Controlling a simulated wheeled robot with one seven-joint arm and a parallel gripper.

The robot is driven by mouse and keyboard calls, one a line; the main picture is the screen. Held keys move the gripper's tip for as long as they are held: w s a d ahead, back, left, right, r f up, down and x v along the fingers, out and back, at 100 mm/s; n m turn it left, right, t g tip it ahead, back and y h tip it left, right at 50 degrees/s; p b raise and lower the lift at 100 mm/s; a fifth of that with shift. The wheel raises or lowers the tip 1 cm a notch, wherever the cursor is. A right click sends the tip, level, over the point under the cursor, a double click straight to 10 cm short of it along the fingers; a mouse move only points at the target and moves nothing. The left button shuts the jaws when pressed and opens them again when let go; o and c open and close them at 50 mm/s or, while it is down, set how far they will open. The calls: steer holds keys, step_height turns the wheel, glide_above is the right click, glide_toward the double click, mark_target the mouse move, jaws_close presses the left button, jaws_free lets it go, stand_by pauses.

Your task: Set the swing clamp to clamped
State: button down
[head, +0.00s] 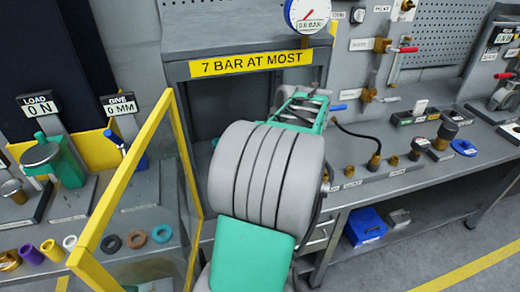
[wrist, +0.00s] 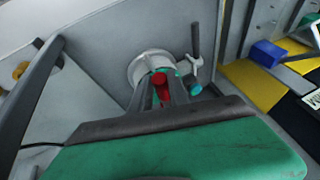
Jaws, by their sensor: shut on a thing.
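In the wrist view a pale round fixture (wrist: 140,66) stands ahead of my gripper, and a red-ended part (wrist: 159,80) shows in front of it. My gripper (wrist: 164,92) is shut on this red part, which sits between its fingertips. Just right of it stand a dark upright bar (wrist: 195,42) with a pale fitting and a small teal cylinder (wrist: 196,89). I cannot tell which of these belong to the swing clamp, or its setting. In the head view my gripper (head: 304,106) reaches into the grey cabinet; my arm hides most of what lies there.
The cabinet carries a yellow "7 BAR AT MOST" sign (head: 251,64) and a round gauge (head: 309,14). A yellow-framed clear panel (head: 130,185) stands open at the left. The right bench (head: 385,183) holds several fittings; a blue bin (head: 364,226) is below.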

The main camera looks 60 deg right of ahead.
stand_by(0.3)
steer(key=c, duration=1.4)
jaws_free()
steer(key=shift+s+d, duration=0.2)
steer(key=shift+o, duration=0.7)
steer(key=shift+w+a, duration=0.1)
steer(key=v, duration=0.7)
steer(key=shift+r, duration=0.4)
steer(key=shift+s, duration=0.2)
